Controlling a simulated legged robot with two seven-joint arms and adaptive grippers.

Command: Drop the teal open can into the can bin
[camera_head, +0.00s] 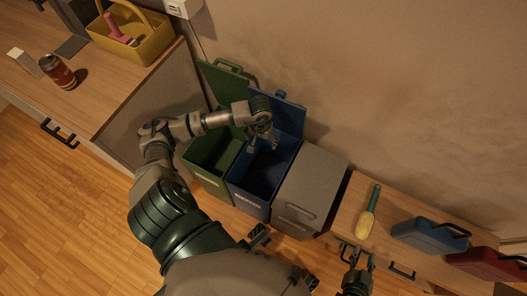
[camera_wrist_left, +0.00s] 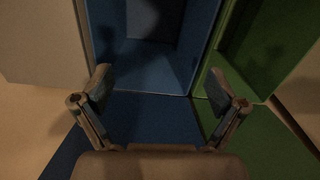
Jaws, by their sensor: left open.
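My left gripper (camera_head: 263,141) is over the open blue bin (camera_head: 262,172), with its jaws apart and nothing between them. In the left wrist view the gripper (camera_wrist_left: 159,76) also shows open and empty, facing the blue bin's inside (camera_wrist_left: 155,65). No teal can can be made out in either view; the dark bottom of the blue bin is hard to read. The green bin (camera_head: 207,158) stands open to the left of the blue one. The bin labels are too small to read. My right gripper (camera_head: 356,256) is at the bottom, by the right-hand counter; its jaw state is unclear.
A closed grey bin (camera_head: 311,180) stands right of the blue bin. The right counter holds a green-handled brush (camera_head: 367,212), a blue case (camera_head: 428,235) and a red case (camera_head: 486,264).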

